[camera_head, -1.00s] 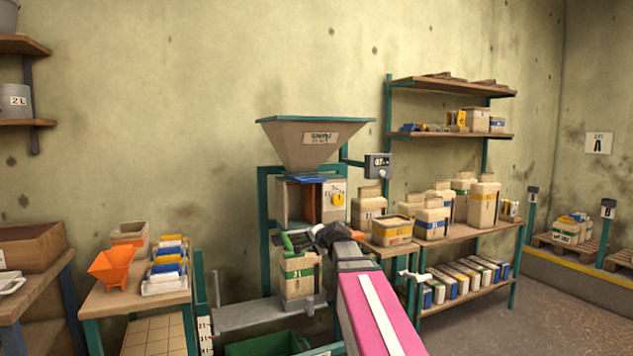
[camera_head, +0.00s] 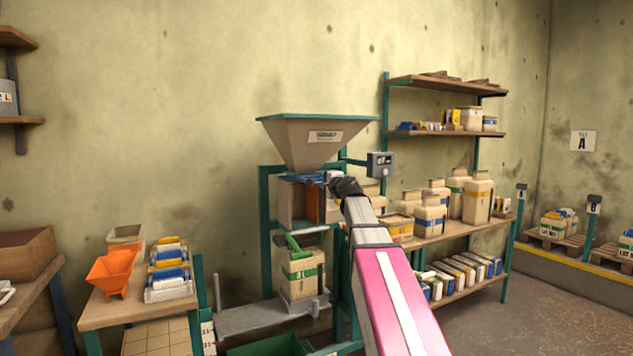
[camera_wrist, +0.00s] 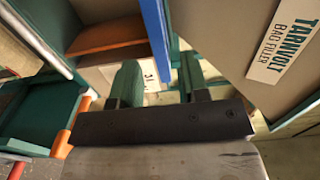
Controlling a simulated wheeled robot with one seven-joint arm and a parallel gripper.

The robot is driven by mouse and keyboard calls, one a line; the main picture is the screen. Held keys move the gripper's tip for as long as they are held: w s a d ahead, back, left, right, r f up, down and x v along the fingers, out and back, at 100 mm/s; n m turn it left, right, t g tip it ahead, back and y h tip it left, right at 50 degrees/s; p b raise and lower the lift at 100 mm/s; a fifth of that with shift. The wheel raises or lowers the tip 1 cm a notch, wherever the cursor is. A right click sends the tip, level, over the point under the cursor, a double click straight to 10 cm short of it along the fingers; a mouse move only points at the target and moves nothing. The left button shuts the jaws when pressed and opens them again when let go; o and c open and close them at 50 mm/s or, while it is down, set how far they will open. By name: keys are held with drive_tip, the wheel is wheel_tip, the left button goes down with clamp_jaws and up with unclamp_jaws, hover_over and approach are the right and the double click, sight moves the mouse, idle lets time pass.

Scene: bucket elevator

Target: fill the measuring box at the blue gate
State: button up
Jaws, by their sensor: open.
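The blue gate (camera_head: 308,179) is a flat blue slide under the hopper (camera_head: 312,142). In the wrist view it is a blue bar (camera_wrist: 155,35) running down toward the gap between my fingers. Below it is a box-like compartment (camera_head: 291,204) with an orange-brown panel, which appears to be the measuring box; its right side is hidden by my arm and its fill level does not show. My gripper (camera_head: 330,182) is at the right end of the blue gate. In the wrist view my gripper (camera_wrist: 158,78) has its green fingers apart. I cannot tell whether they touch the bar.
A grey control box (camera_head: 380,165) is close right of my gripper. Stocked shelves (camera_head: 455,230) stand at right.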

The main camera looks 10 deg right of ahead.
sight(319, 181)
drive_tip(key=x, duration=0.7)
drive_tip(key=shift+s+f, duration=0.1)
drive_tip(key=shift+s, duration=0.1)
clamp_jaws()
